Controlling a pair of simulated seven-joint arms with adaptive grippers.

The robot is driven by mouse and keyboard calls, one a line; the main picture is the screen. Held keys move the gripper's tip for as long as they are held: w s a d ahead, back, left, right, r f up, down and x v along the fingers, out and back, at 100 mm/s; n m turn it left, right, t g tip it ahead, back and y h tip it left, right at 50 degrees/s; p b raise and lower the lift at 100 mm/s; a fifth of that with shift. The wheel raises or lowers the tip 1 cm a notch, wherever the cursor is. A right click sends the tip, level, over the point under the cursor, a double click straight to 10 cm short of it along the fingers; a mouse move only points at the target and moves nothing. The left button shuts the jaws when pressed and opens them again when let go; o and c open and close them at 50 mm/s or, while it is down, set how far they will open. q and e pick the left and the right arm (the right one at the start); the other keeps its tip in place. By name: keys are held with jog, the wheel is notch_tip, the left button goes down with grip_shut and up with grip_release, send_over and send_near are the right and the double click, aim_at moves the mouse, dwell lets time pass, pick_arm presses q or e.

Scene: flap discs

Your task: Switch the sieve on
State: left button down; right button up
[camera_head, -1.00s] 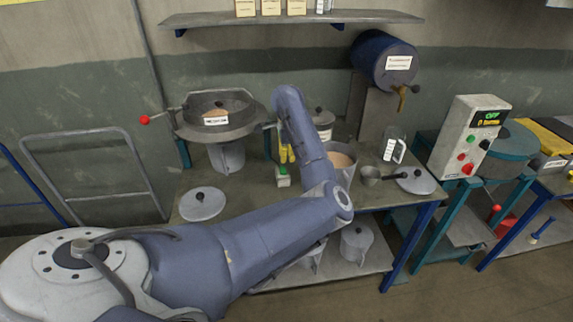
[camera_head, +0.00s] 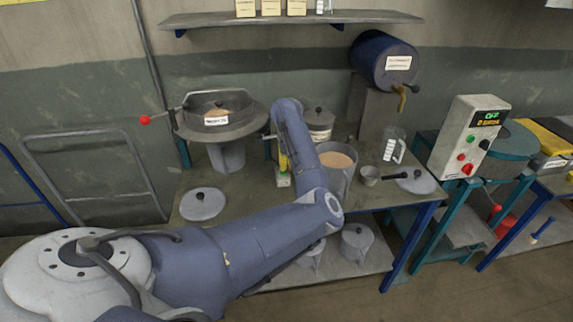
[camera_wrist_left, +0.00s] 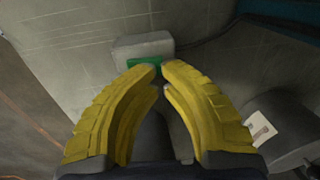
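The sieve (camera_head: 250,118), a round grey pan with a label and a red-knobbed lever, stands at the left of the table in the head view. A small pale switch box (camera_head: 283,181) with a green top is just right of it. In the wrist view the box (camera_wrist_left: 143,46) is grey, with its green part (camera_wrist_left: 150,62) directly beyond the fingertips. My left gripper (camera_head: 283,160) has yellow fingers brought together, tips almost meeting, with nothing held. In the wrist view the gripper (camera_wrist_left: 160,68) partly covers the green part; whether it touches is unclear. My right gripper is not seen.
A bucket of brown powder (camera_head: 339,165) and a lidded pot (camera_head: 319,124) stand close right of my forearm. A loose lid (camera_head: 202,204) lies at the table's left front. A control box (camera_head: 468,138) with a green-lit display stands further right.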

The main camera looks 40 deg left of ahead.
pick_arm(q)
jog(key=shift+f+g+h, duration=0.15)
jog(key=shift+g+h, duration=0.15)
jog(key=shift+a+f, duration=0.1)
jog(key=shift+f, duration=0.35)
dwell(0.3)
jog(key=shift+s, duration=0.1)
jog(key=shift+s+d+r, duration=0.1)
jog(key=shift+s+d, duration=0.3)
jog(key=shift+d, duration=0.2)
jog(key=shift+r, duration=0.1)
dwell(0.3)
jog(key=shift+d+r, duration=0.1)
jog(key=shift+r, duration=0.25)
notch_tip(320, 180, up, 14)
jog(key=shift+s+d+f, duration=0.15)
jog(key=shift+s+d, duration=0.2)
jog(key=shift+s, duration=0.1)
